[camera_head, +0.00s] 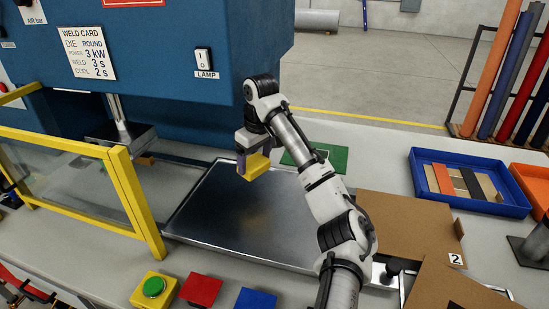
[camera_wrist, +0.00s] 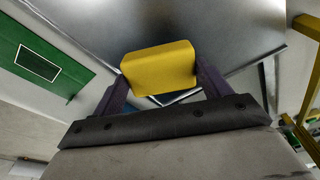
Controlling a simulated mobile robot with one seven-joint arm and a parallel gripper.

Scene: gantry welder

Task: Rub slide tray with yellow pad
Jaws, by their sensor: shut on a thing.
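The slide tray (camera_head: 225,220) is a flat, shiny metal tray on the bench, in the middle of the head view. It also fills the upper part of the wrist view (camera_wrist: 215,30). My gripper (camera_head: 252,158) is over the tray's far end. It is shut on the yellow pad (camera_head: 258,167), which shows between the two dark fingers in the wrist view (camera_wrist: 160,68). I cannot tell whether the pad touches the tray. My arm hides part of the tray's right side.
A yellow-framed clear guard (camera_head: 128,190) stands left of the tray, with the blue welder (camera_head: 180,60) behind. A green mat (camera_head: 318,157) lies at the far right of the tray. Green, red and blue pieces (camera_head: 201,290) sit in front. A blue tray (camera_head: 470,200) and cardboard (camera_head: 405,225) are right.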

